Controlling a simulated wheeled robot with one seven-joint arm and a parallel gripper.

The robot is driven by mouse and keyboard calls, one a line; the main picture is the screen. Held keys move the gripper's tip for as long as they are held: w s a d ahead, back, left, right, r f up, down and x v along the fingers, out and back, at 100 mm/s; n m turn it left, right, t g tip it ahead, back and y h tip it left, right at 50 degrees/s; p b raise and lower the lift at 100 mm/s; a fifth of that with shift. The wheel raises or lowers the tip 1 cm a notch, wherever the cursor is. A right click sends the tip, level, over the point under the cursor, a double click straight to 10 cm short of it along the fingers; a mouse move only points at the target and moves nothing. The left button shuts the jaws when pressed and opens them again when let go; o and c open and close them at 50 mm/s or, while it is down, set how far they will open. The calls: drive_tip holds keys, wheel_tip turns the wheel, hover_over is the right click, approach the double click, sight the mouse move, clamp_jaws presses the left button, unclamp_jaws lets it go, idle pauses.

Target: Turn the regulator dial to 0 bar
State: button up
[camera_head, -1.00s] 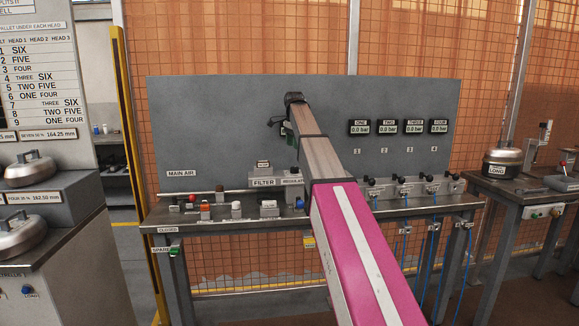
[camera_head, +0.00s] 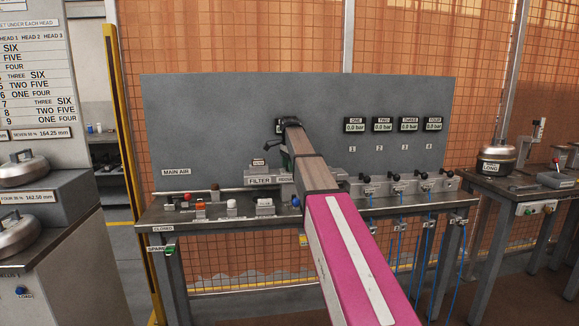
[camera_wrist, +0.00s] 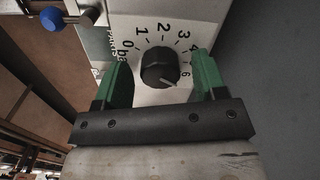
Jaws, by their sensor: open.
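The regulator dial (camera_wrist: 158,68) is a round black knob on a pale plate in the wrist view. Its printed scale runs from "0 bar" through 1, 2, 3, 4 up to 6. The white pointer mark aims lower right, close to the 6 and far from the 0. My gripper (camera_wrist: 163,80) is open, with one green finger on each side of the knob in the picture. I see no clear contact, and the depth between fingers and knob is hard to judge. In the head view my arm hides the dial; only part of the regulator label (camera_head: 286,181) shows.
The filter label (camera_head: 260,181) is beside the regulator on the bench. Several small valves and fittings stand to the left, including an orange-topped one (camera_head: 200,207). A blue knob (camera_wrist: 52,19) shows at the wrist view's upper left. Four-bar readout "ONE" (camera_head: 355,125) reads 0.0 bar.

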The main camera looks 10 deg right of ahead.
drive_tip(key=c, duration=0.9)
drive_tip(key=shift+c, duration=0.2)
